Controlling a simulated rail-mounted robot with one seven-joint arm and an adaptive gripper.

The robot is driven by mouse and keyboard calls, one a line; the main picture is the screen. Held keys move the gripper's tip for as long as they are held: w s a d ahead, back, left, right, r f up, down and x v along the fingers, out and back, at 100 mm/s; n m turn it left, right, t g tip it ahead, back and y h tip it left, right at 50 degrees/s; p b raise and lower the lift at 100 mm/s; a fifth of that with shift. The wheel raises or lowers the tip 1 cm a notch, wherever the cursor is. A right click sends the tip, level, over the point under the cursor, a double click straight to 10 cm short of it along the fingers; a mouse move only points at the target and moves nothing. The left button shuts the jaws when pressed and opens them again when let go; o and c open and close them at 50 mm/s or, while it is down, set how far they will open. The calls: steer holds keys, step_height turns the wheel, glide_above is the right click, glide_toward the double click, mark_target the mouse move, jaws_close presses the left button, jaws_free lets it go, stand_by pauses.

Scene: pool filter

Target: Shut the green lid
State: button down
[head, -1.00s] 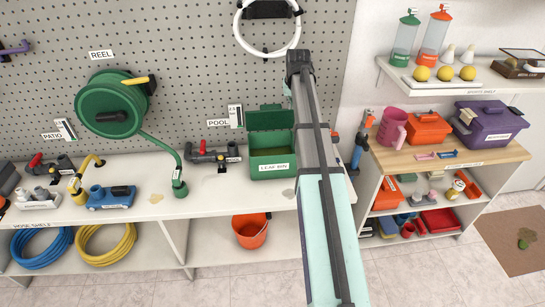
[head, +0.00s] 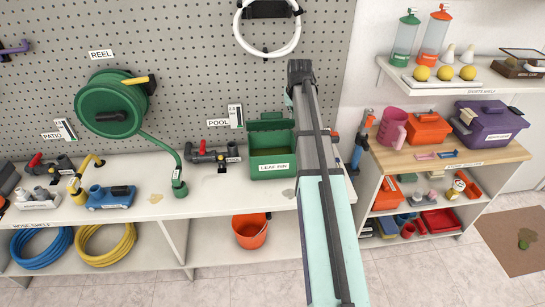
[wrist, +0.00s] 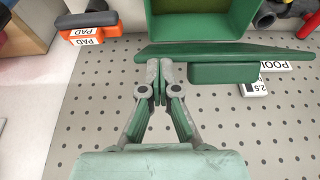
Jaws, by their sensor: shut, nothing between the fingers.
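The green leaf bin (head: 272,171) stands on the bench below the pegboard, its inside partly visible. In the head view my arm hides the gripper.
A grey pipe with a black valve (head: 215,156) stands left of the bin. A green hose reel (head: 110,105) hangs on the pegboard (head: 190,60). A blue-and-orange tool (head: 361,140) stands right of my arm.

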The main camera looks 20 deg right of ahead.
steer(key=shift+w+f, duration=0.3)
steer(key=shift+f, duration=0.3)
steer(key=shift+w+r, duration=0.1)
steer(key=shift+r, duration=0.1)
steer(key=shift+w+d+r+p, duration=0.1)
steer(key=shift+w+r+p, duration=0.1)
steer(key=shift+r+p, duration=0.45)
steer(key=shift+w+d+r+p, duration=0.1)
steer(key=shift+w+r+p, duration=0.1)
steer(key=shift+r+p, duration=0.45)
steer(key=shift+p+v, duration=0.7)
steer(key=shift+v, duration=0.65)
steer(key=shift+w+d+r, duration=0.1)
steer(key=shift+w, duration=0.1)
